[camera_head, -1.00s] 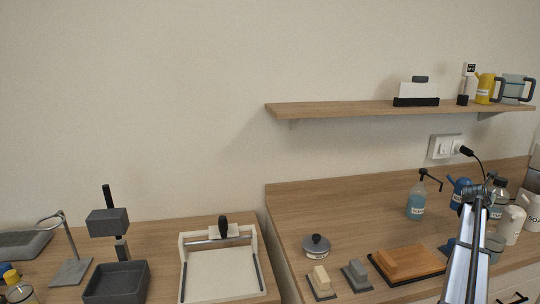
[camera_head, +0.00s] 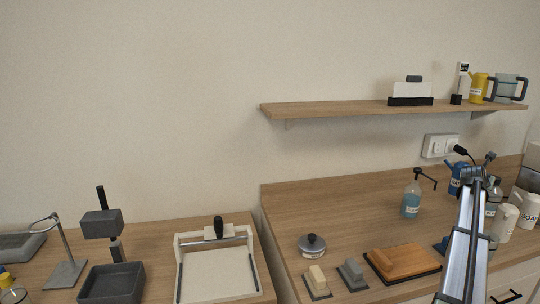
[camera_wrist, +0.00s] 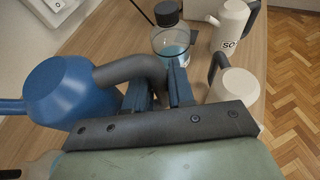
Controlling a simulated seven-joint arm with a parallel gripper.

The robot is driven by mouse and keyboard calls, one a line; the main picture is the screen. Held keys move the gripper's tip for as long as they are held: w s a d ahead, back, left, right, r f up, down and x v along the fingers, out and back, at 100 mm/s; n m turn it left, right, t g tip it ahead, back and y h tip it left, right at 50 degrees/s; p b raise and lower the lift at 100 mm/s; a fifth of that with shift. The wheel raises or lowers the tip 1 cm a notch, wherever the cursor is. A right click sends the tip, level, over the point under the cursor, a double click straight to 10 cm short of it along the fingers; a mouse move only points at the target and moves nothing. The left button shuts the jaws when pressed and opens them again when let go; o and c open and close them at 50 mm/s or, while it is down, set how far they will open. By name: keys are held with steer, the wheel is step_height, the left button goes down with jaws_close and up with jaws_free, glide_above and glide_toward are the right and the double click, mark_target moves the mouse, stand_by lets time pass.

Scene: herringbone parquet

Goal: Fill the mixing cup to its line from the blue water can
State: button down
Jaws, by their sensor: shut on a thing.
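The blue water can (camera_head: 455,178) is near the wall at the right of the counter. In the wrist view the blue can (camera_wrist: 62,92) is at the left, its dark grey handle (camera_wrist: 128,68) running between my fingers. My gripper (camera_wrist: 158,92) is shut on that handle; in the head view my gripper (camera_head: 480,174) is beside the can. A greyish clear vessel, possibly the mixing cup (camera_head: 493,241), shows only as a sliver behind my arm. Its line and level cannot be seen.
A dark-lidded bottle of blue liquid (camera_wrist: 172,40) stands close beyond my fingers. White cans (camera_head: 507,222) stand at the right, one marked SOAP (camera_head: 527,208). A pump bottle (camera_head: 411,200) stands left of the blue can. The counter's back left is clear.

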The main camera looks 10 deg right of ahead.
stand_by(0.4)
steer(key=shift+r, duration=3)
steer(key=shift+r, duration=0.1)
steer(key=shift+r, duration=2.9)
steer(key=shift+w, duration=0.1)
